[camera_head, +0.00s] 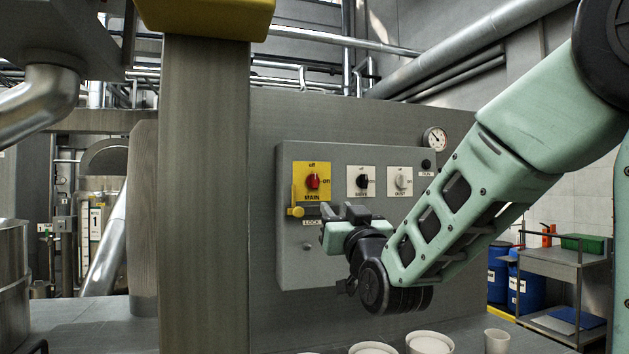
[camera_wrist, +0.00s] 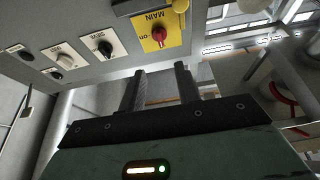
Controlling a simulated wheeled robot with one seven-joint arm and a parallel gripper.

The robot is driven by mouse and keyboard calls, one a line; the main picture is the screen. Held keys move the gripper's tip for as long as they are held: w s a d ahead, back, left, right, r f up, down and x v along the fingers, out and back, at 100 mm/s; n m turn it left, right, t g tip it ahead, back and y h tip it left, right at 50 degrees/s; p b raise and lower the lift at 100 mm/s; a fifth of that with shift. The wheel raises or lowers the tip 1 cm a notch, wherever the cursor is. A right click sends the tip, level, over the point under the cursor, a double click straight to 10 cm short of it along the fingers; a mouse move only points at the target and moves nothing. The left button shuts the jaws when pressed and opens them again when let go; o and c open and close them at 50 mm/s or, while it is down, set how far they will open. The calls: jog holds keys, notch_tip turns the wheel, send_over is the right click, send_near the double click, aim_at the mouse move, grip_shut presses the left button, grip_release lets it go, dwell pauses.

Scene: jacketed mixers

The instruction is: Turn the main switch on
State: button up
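The main switch is a red knob (camera_head: 313,181) on a yellow plate (camera_head: 299,170) at the upper left of a grey control box. The plate reads "off" at the top and "on" at the right. The knob seems upright, towards "off", but it is small. The red knob also shows in the wrist view (camera_wrist: 160,34), beyond my fingertips. My gripper (camera_head: 341,211) is below and right of the knob in the head view. In the wrist view my gripper (camera_wrist: 159,70) has its two dark fingers apart, with nothing between them. It does not touch the knob.
A grey column (camera_head: 205,190) stands left of the box. White cups (camera_head: 430,343) stand at the bottom front.

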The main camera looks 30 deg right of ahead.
aim_at(315, 181)
jog(key=p+x, duration=0.3)
jog(key=p, duration=0.6)
jog(key=shift+r, duration=0.15)
jog(key=shift+w+r+p, duration=0.1)
jog(key=shift+p, duration=0.95)
jog(key=p+x, duration=0.1)
jog(key=x, duration=0.2)
jog(key=p+x, duration=0.2)
jog(key=x, duration=0.2)
jog(key=p+x, duration=0.2)
jog(key=x, duration=0.2)
jog(key=shift+w+d+f, duration=0.15)
jog(key=shift+w+f, duration=0.05)
jog(key=shift+w, duration=0.05)
grip_shut()
